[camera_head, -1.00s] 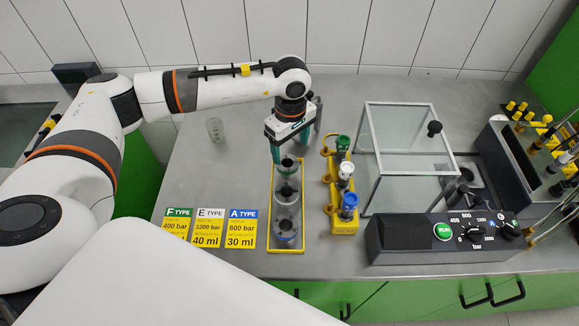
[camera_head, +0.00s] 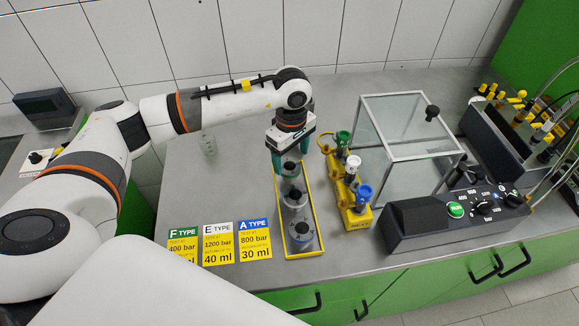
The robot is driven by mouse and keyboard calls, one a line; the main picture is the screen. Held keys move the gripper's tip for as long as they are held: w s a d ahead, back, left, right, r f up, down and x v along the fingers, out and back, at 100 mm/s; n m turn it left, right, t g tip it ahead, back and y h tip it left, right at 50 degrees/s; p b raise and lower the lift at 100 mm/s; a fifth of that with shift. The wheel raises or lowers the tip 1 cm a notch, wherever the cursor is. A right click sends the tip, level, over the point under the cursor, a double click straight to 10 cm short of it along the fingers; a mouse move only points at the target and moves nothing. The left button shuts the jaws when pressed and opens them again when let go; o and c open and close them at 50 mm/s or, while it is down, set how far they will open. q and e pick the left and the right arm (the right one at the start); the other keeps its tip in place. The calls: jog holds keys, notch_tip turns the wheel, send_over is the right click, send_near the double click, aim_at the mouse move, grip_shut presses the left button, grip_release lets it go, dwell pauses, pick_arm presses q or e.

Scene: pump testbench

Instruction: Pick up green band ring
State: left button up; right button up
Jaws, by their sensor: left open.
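A yellow-edged tray (camera_head: 313,215) on the bench holds a row of grey metal rings. The nearest ring (camera_head: 300,232) has a bluish tint, and a middle ring (camera_head: 295,198) is grey. My left gripper (camera_head: 290,165) points down at the far end of the tray, its teal fingers open on either side of the farthest ring (camera_head: 291,170). The fingers partly hide this ring; its band colour is hard to make out, and I cannot tell whether they touch it. My right gripper is not in view.
A yellow stand (camera_head: 358,215) with green, white and blue-topped valves is close to the tray's right. Beyond it are a glass box (camera_head: 405,150) and a control panel (camera_head: 455,220). Type cards (camera_head: 219,243) lie left of the tray.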

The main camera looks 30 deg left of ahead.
aim_at(290, 167)
pick_arm(q)
notch_tip(290, 167, down, 4)
jog(key=shift+a+f+p, duration=0.1)
jog(key=shift+f+p, duration=0.1)
jog(key=shift+p, duration=0.95)
jog(key=shift+f, duration=0.25)
jog(key=shift+c, duration=0.6)
jog(key=c, duration=1)
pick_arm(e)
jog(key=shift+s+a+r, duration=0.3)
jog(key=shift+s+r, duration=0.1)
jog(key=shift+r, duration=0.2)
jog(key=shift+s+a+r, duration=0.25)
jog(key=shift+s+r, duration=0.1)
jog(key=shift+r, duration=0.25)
